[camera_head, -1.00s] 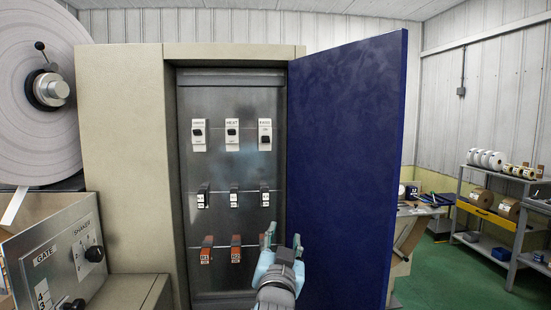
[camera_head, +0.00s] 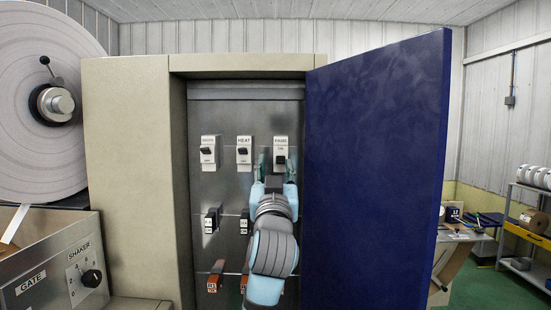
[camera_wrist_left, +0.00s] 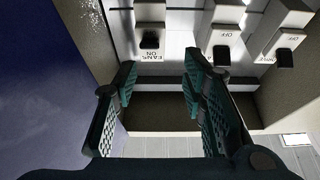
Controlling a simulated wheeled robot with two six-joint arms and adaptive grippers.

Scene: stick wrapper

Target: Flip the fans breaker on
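The fans breaker (camera_head: 281,142) is a white switch at the right end of the top row in the grey panel. Its black lever sits low, with the word ON uncovered above it. In the left wrist view, which is upside down, the breaker (camera_wrist_left: 151,14) shows its lever and the FANS ON lettering. My left gripper (camera_head: 275,163) is at the fans breaker's height, its fingertips either side of the lever in the head view. The wrist view shows the fingers (camera_wrist_left: 160,92) apart and nothing between them; contact is not visible. My right gripper is not in view.
The heat breaker (camera_head: 244,146) and another white breaker (camera_head: 209,150) stand to the left, levers up, OFF showing. Lower rows hold black switches (camera_head: 211,220) and red ones (camera_head: 215,278). The open blue door (camera_head: 375,170) bounds the right side, the beige cabinet wall (camera_head: 130,180) the left.

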